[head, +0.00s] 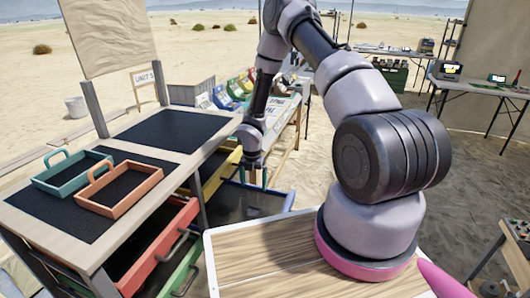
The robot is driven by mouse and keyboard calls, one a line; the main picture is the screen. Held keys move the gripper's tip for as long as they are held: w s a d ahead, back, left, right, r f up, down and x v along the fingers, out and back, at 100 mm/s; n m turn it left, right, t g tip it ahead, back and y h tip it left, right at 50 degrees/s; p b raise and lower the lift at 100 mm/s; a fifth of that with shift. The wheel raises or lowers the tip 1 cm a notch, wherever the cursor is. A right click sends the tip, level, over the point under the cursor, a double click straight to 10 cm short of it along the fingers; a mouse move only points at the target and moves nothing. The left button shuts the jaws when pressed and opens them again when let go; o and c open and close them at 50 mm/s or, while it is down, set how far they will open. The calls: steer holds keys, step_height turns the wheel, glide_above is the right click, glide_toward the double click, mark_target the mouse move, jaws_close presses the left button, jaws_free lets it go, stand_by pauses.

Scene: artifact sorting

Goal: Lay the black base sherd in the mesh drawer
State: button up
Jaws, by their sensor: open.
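My gripper (253,165) points down at the middle of the view, in front of the wooden bench and over or near an open blue drawer (287,203). It is open, and I see nothing held in it. The blue drawer has a dark floor that may be mesh; I cannot tell for sure. I cannot make out the black base sherd in this view. Part of the blue drawer is hidden behind my wooden-topped base.
The bench has dark mats with a teal tray (62,187) and an orange tray (98,210). Red (150,243), green (181,270) and yellow (222,172) drawers stand open at its side. A table (283,112) with colored bins is behind my gripper.

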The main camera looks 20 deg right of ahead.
steer(key=s+d+r+m+t+h, duration=0.1)
steer(key=d+r+m+t, duration=0.15)
steer(key=r+m, duration=1.05)
steer(key=s+d+r+m+t, duration=0.1)
steer(key=d+r+m, duration=0.25)
steer(key=r, duration=1.95)
steer(key=s+r+m+t+y, duration=0.1)
steer(key=s+r+m+t, duration=0.1)
steer(key=s+r+m, duration=0.6)
steer(key=s+r+m+t+y, duration=0.1)
steer(key=s+r+m+y, duration=0.1)
steer(key=s+r+m, duration=0.6)
steer(key=s+a+r, duration=0.1)
steer(key=s+r, duration=0.1)
steer(key=s, duration=0.5)
steer(key=shift+s+r+t, duration=0.15)
steer(key=shift+r+t, duration=0.2)
